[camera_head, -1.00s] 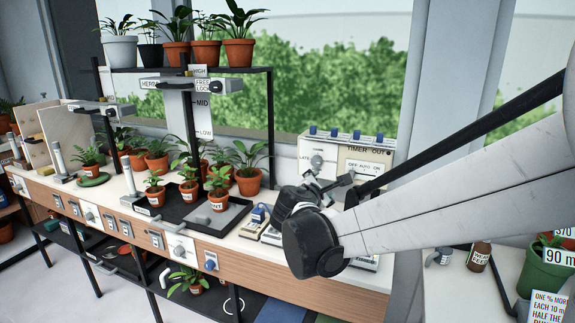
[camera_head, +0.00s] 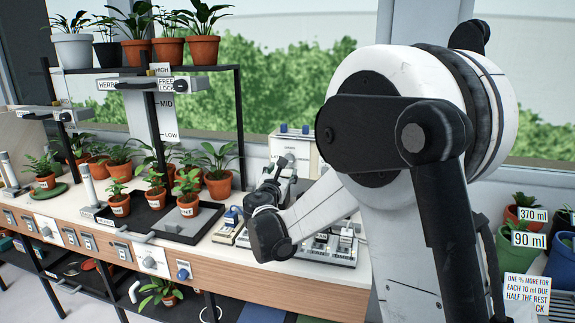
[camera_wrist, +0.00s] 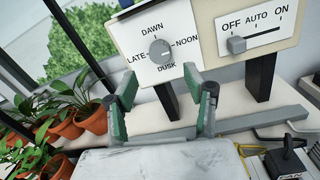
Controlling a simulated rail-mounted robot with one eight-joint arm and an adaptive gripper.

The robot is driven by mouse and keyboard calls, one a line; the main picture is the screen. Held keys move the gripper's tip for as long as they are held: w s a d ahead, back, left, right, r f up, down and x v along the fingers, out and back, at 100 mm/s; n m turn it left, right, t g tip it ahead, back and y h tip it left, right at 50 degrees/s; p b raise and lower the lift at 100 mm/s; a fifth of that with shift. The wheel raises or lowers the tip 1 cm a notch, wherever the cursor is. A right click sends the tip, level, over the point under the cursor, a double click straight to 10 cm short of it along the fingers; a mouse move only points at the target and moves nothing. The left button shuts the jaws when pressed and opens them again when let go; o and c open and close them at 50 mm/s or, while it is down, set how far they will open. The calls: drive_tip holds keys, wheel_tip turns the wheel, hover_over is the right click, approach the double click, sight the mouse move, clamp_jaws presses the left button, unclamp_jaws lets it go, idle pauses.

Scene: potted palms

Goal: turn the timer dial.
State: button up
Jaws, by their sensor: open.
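The timer dial (camera_wrist: 160,49) is a round grey knob on a white panel (camera_wrist: 185,28), ringed by the words DAWN, NOON, DUSK and LATE. Its exact pointing is too small to tell. My gripper (camera_wrist: 164,82) is open and empty, with its green-grey fingers spread below the dial in the wrist view, apart from it. In the head view my gripper (camera_head: 284,166) is in front of the timer panel (camera_head: 291,147), and the dial is hidden there.
Beside the dial panel is a slider (camera_wrist: 237,45) marked OFF, AUTO, ON, at OFF. A dark post (camera_wrist: 260,78) carries it. Potted plants (camera_wrist: 62,118) stand left of the panel. A grey bar (camera_wrist: 265,119) lies on the bench below, and small devices (camera_head: 330,243) sit to the right.

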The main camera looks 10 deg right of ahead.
drive_tip(key=x, duration=0.7)
drive_tip(key=shift+w+d+b, duration=0.15)
drive_tip(key=shift+w+b, duration=0.1)
drive_tip(key=shift+b, duration=0.05)
drive_tip(key=c, duration=1.1)
drive_tip(key=shift+m, duration=0.4)
drive_tip(key=shift+m+h+b, duration=0.5)
drive_tip(key=shift+m+b, duration=0.55)
drive_tip(key=shift+m, duration=7.65)
